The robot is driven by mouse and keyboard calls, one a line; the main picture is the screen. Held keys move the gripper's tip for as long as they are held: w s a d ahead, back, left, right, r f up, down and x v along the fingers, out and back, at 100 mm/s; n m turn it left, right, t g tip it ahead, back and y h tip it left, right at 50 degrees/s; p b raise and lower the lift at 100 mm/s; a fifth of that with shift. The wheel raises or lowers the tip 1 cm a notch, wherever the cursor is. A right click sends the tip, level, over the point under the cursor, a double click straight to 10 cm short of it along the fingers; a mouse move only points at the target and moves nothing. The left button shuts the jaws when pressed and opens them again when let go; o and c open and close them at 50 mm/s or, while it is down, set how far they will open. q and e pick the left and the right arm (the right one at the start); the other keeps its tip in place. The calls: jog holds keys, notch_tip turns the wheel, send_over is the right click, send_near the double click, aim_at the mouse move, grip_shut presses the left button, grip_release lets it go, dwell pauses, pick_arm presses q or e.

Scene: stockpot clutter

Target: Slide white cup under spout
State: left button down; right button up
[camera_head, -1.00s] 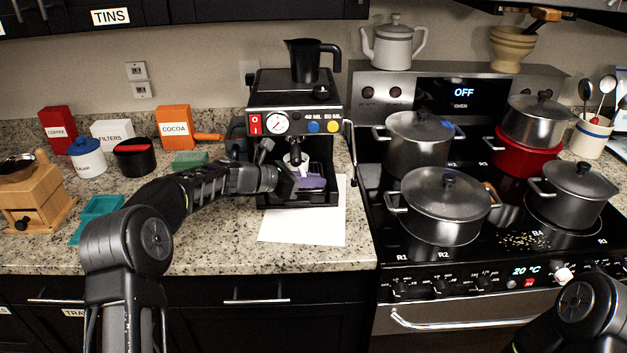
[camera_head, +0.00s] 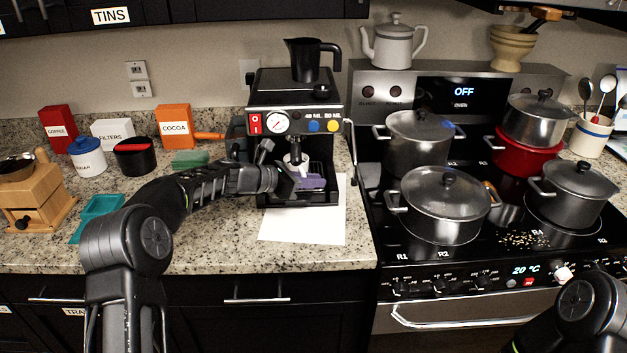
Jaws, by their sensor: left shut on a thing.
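My left gripper (camera_head: 294,184) reaches in from the left, low at the front of the black and steel espresso machine (camera_head: 296,95). It is shut on the white cup, of which a small pale part (camera_head: 296,160) seems to show just above the fingers, below the machine's brew head. The gripper and shadow hide most of the cup. A purple piece (camera_head: 313,182) shows at the fingertips, over the drip tray; I cannot tell what it is. The spout is hard to make out, so I cannot tell how the cup lines up with it. My right gripper is out of view.
White paper (camera_head: 300,226) lies before the machine. A black jug (camera_head: 310,60) stands on top. A green sponge (camera_head: 190,159), teal tray (camera_head: 97,217) and wooden grinder (camera_head: 34,197) are to the left. The stove (camera_head: 400,250) with several pots is right.

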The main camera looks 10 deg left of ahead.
pick_arm(q)
jog(key=shift+f, duration=0.15)
jog(key=c, duration=1.4)
grip_release()
jog(key=shift+a, duration=0.1)
jog(key=shift+p+v, duration=0.4)
jog(key=shift+v, duration=3.85)
jog(key=shift+s+a, duration=0.1)
jog(key=shift+s, duration=0.05)
